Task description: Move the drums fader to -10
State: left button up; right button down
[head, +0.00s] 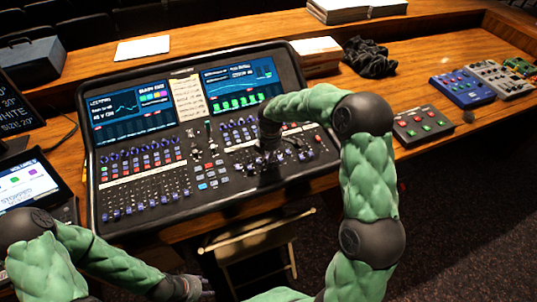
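The mixing desk (185,210) is a black console with two screens, rows of knobs and rows of small faders. One fader bank (145,192) shows at its lower left. The right-hand bank is partly hidden by my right gripper and arm. The labels are too small to read, so I cannot tell which fader is the drums one or where it stands. My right gripper (266,162) points down over the right half of the desk, low at the controls. I cannot tell whether it touches a fader. My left gripper (205,289) is low in front of the desk, away from the controls.
A folding chair (255,245) stands before the desk. A tablet (28,183) and a dark sign (15,105) are at the left. A red-button box (424,125), a blue pedal (461,88) and a grey pedal (500,78) lie at the right, near black cables (368,58).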

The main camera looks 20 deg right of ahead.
jog(key=shift+w+r+p, duration=0.25)
jog(key=shift+w+p, duration=0.3)
jog(key=shift+w+f, duration=0.2)
jog(key=shift+w, duration=0.25)
jog(key=shift+s, duration=0.15)
jog(key=c, duration=1.4)
grip_release()
jog(key=shift+o, duration=0.2)
notch_tip(320, 180, up, 12)
jog(key=s, duration=0.1)
jog(key=shift+s, duration=0.15)
